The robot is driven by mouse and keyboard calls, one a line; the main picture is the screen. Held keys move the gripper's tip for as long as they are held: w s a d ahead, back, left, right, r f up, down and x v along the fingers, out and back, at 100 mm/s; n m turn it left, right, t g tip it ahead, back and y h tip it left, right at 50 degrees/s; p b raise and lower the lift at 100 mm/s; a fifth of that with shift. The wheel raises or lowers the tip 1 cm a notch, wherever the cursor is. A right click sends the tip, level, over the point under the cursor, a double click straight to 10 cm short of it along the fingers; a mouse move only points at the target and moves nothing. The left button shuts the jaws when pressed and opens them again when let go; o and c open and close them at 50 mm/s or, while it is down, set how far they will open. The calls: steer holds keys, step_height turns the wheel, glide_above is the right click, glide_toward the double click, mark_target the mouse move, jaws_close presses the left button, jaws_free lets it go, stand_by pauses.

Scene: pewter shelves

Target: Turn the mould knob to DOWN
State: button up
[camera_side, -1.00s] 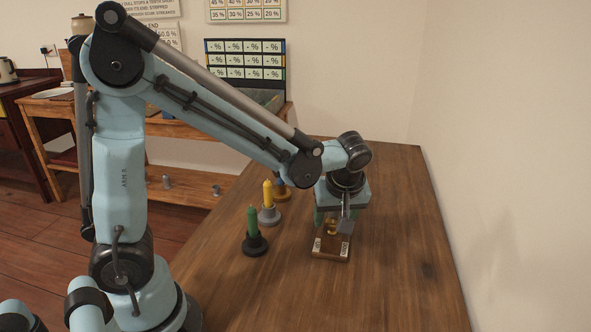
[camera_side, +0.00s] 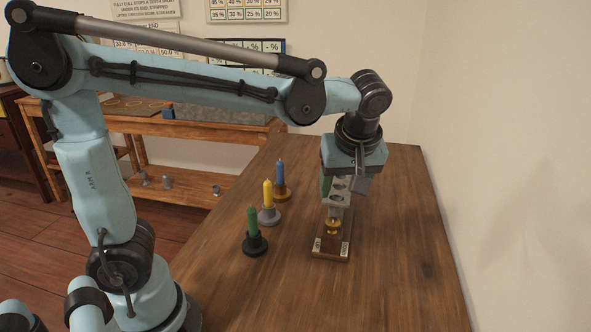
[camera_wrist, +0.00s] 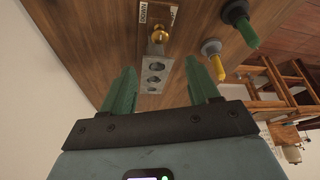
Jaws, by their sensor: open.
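The brass mould knob (camera_side: 333,228) sits low on the front of an upright grey metal mould (camera_side: 337,203) with round holes. The mould stands on a wooden base (camera_side: 329,257) with a white label at each front side. In the wrist view the knob (camera_wrist: 158,36) lies beyond the mould (camera_wrist: 153,73), and the label on the left reads DOWN (camera_wrist: 144,12). The other label is unreadable. Which label the knob points to cannot be told.
Green (camera_side: 252,222), yellow (camera_side: 268,194) and blue (camera_side: 281,174) candles in holders stand left of the mould. The wooden table (camera_side: 400,270) is clear to the right and front. A wall (camera_side: 530,150) stands at the right.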

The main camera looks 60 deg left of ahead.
steer(key=shift+s+d+r, duration=0.1)
steer(key=shift+d+r, duration=0.05)
steer(key=shift+r, duration=0.35)
steer(key=m+g+h, duration=0.2)
steer(key=m+h, duration=0.2)
steer(key=m, duration=0.2)
glide_toward(333, 221)
step_height(333, 221, down, 8)
steer(key=shift+f, duration=0.1)
stand_by(0.6)
